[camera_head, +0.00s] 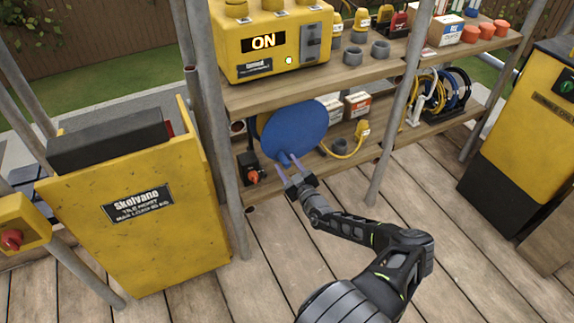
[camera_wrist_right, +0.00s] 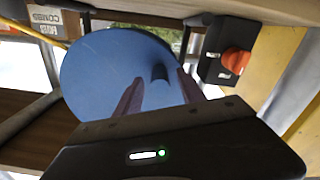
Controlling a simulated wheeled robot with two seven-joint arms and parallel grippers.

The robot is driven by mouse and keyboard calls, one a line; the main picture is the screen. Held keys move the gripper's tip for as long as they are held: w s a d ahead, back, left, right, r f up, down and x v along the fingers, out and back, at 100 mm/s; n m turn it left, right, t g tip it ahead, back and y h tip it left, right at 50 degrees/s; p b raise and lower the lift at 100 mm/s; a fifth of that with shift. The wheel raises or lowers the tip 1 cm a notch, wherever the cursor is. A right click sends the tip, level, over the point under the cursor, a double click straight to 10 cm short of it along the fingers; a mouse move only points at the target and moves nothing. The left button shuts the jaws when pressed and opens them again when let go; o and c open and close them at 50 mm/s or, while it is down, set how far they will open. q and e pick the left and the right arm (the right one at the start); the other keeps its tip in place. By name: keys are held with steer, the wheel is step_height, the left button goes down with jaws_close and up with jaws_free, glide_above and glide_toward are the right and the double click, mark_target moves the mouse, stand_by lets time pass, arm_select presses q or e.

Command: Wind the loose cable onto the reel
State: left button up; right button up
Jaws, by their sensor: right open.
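The blue reel (camera_head: 296,128) stands on the lower shelf, its round face toward me. It fills the middle of the right wrist view (camera_wrist_right: 100,75). A short dark handle (camera_wrist_right: 159,72) sticks out from its face. My right gripper (camera_head: 290,157) is open in front of the reel's lower part. In the right wrist view its two fingers lie on either side of the handle; I cannot tell whether they touch it. My left gripper is out of view.
A black switch box with an orange knob (camera_wrist_right: 236,61) sits close beside the reel. The upper shelf (camera_head: 340,76) lies above the reel. A scaffold pole (camera_head: 396,110) stands to the right. A yellow tile hoist (camera_head: 140,205) stands left. The plank floor in front is clear.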

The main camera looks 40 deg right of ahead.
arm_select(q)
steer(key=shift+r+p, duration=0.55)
arm_select(e)
steer(key=v, duration=0.7)
steer(key=shift+s, duration=0.3)
steer(key=shift+a, duration=0.1)
